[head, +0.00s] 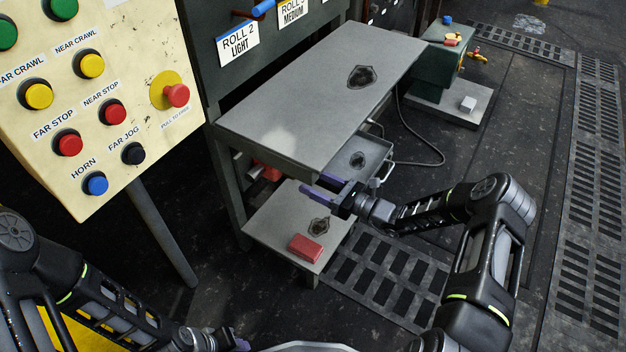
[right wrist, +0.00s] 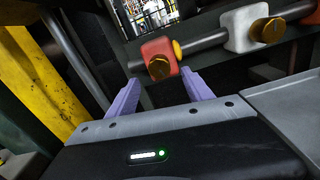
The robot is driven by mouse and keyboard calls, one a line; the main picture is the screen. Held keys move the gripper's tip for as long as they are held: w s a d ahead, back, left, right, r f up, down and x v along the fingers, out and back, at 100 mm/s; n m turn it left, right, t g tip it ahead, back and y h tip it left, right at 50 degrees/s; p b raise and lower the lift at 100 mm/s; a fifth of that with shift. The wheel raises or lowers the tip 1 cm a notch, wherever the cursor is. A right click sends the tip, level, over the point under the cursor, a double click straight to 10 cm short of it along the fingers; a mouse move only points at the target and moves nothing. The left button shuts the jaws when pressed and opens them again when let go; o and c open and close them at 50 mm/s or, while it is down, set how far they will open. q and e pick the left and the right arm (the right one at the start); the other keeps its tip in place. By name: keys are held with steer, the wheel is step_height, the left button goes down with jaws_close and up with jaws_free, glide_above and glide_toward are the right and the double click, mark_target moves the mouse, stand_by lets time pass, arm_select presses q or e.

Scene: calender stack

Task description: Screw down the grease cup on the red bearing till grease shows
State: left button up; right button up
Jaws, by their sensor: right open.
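The red bearing (right wrist: 155,50) sits on a horizontal shaft in the right wrist view, with a round brass grease cup (right wrist: 160,69) on its near side. In the head view the red bearing (head: 268,171) is mostly hidden under the bench top. My right gripper (head: 318,184) is open, its purple fingers reaching in under the bench top's edge. In the right wrist view the fingers (right wrist: 161,82) point at the cup, which shows in the gap beyond them; I cannot tell any contact. No grease is visible. My left gripper (head: 240,345) barely shows at the bottom edge.
A white bearing (right wrist: 238,30) with a brass cup is further right on the shaft. The bench top (head: 310,95) overhangs this space. A small tray (head: 350,165) is beside my right gripper, and a lower shelf (head: 270,225) with a red block (head: 306,248) lies below.

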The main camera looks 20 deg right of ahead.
steer(key=shift+a, duration=0.1)
steer(key=s+a+f+n+g, duration=0.5)
steer(key=s+a, duration=0.2)
steer(key=s, duration=0.1)
steer(key=s+a+f+n+g, duration=0.4)
steer(key=s+a+f+g, duration=0.1)
steer(key=s+a, duration=0.2)
steer(key=s+f+n+g+h, duration=0.25)
steer(key=s+n, duration=0.25)
steer(key=s, duration=0.3)
steer(key=s+f+n+g+h, duration=0.25)
steer(key=s+n+h, duration=0.2)
steer(key=s, duration=0.25)
arm_select(q)
step_height(320, 180, up, 31)
steer(key=s+d+p, duration=0.1)
steer(key=s+p, duration=0.1)
steer(key=p, duration=2.9)
steer(key=shift+d+g, duration=0.3)
steer(key=shift+d, duration=0.1)
arm_select(e)
steer(key=s+r+n+t, duration=0.1)
steer(key=r+n, duration=0.3)
steer(key=r, duration=1.2)
steer(key=s+r+n+t, duration=0.1)
steer(key=s+r+n, duration=0.3)
steer(key=r, duration=1.3)
steer(key=shift+s+a+n+h, duration=0.15)
steer(key=shift+a+n+h, duration=0.25)
steer(key=shift+n, duration=0.05)
